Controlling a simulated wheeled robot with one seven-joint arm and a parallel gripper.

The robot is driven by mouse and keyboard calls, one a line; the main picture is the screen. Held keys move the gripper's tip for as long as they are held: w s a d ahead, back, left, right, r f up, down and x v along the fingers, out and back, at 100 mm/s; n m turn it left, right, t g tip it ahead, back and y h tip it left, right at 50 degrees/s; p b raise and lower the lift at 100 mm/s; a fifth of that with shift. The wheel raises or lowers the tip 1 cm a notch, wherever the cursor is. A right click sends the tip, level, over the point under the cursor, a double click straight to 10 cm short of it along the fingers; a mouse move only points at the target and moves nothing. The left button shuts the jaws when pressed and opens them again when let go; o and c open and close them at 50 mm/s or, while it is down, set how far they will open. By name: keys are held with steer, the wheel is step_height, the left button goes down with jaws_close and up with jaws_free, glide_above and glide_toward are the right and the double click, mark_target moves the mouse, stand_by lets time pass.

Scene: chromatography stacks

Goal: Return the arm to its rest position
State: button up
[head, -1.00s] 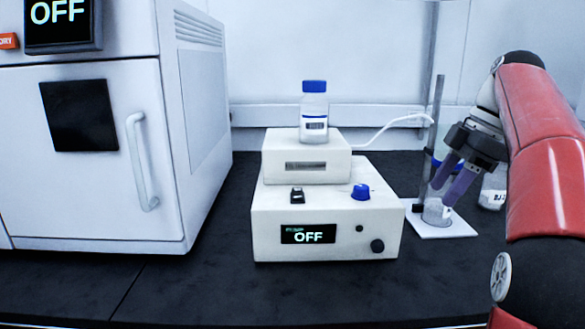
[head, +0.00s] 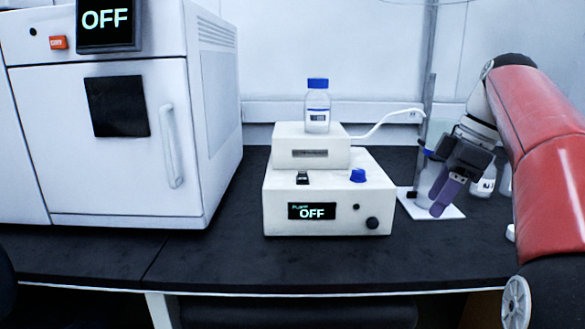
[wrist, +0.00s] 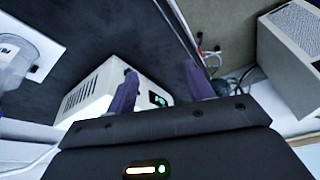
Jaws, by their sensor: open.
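My red arm (head: 560,165) comes in from the right in the head view. My gripper (head: 447,192) hangs at its end with purple fingers pointing down. It is in front of the white stand plate (head: 451,212) and partly hides the clear vessel there. In the wrist view my gripper (wrist: 160,88) shows two purple fingers apart with nothing between them. The pump unit's white casing (wrist: 88,92) shows behind the left finger.
The pump (head: 338,213) reads OFF, with a bottle (head: 317,112) on the box above it. A white oven-like cabinet (head: 90,170) stands left. A bottle (head: 484,182) is behind my gripper. The dark bench (head: 220,265) is clear in front of the pump.

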steer(key=s+a+f+m+t+h, duration=0.1)
steer(key=s+a+f+m+t, duration=0.1)
steer(key=s+a+f+m, duration=0.3)
steer(key=s+a+f+m+t+h, duration=0.2)
steer(key=s+a+f+m, duration=0.3)
steer(key=s+f, duration=0.9)
steer(key=f+m, duration=0.1)
steer(key=m, duration=0.2)
steer(key=shift+f+h, duration=0.3)
steer(key=shift+f, duration=0.1)
